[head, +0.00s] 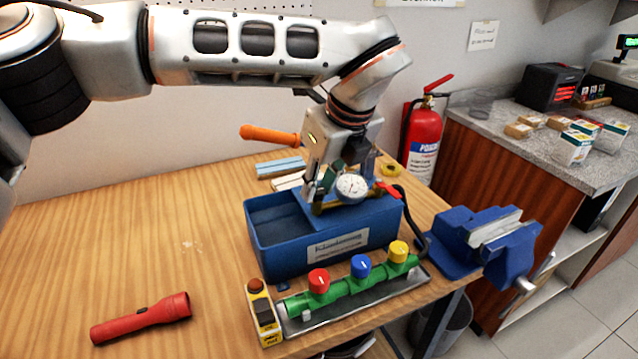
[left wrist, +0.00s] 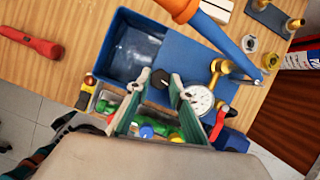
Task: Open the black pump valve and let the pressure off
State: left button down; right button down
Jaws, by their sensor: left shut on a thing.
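The test pump is a blue tank (head: 285,262) with a blue top plate, a round white gauge (head: 351,187), brass fittings and a lever with an orange grip (head: 270,135). The gauge also shows in the left wrist view (left wrist: 199,99). A small red lever (head: 387,189) sits right of the gauge. The black valve knob (left wrist: 160,78) shows between my left fingertips in the left wrist view; in the head view the fingers hide it. My left gripper (head: 318,190) comes down just left of the gauge and is shut on this knob. My right gripper is out of view.
A green manifold (head: 335,288) with red, blue and yellow knobs lies in front of the tank, beside a yellow device (head: 264,312). A blue vise (head: 480,243) stands right, a red flashlight (head: 140,317) front left. The table's left is mostly clear. A black hose (head: 415,215) runs beside the pump.

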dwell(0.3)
pick_arm(q)
jog(key=c, duration=1.8)
grip_release()
jog(key=shift+v, duration=4.05)
